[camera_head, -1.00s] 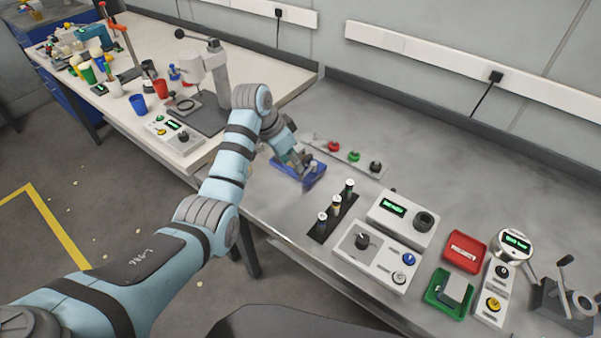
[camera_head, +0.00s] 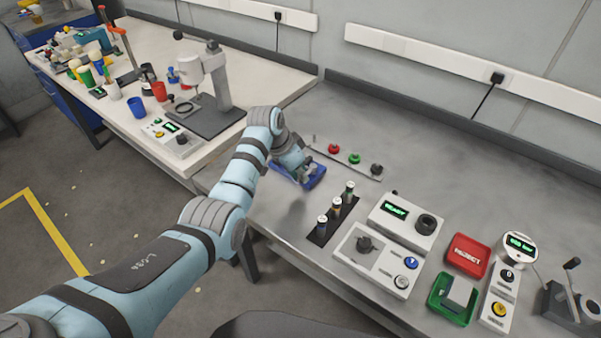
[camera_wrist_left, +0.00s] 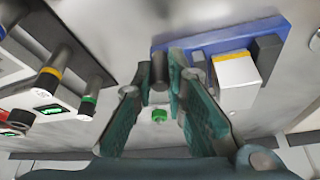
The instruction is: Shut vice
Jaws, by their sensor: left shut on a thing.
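The blue vice (camera_head: 314,178) lies on the grey bench just beyond the row of dark vials, partly hidden by my left gripper (camera_head: 297,172). In the left wrist view the vice's blue base (camera_wrist_left: 215,40) runs across the top, with a dark block (camera_wrist_left: 266,52) and a pale block with a yellow edge (camera_wrist_left: 237,78) on it. My left gripper (camera_wrist_left: 164,72) has its green-padded fingers on either side of a dark grey round part, which looks like the end of the vice's screw (camera_wrist_left: 159,72). It is shut on that part. My right gripper is not in view.
A vial rack (camera_head: 334,221) stands close to the vice. Behind it is a panel with coloured knobs (camera_head: 355,158). A control box (camera_head: 405,219), a red tray (camera_head: 467,250) and a green tray (camera_head: 440,300) are to the right. The bench behind is clear.

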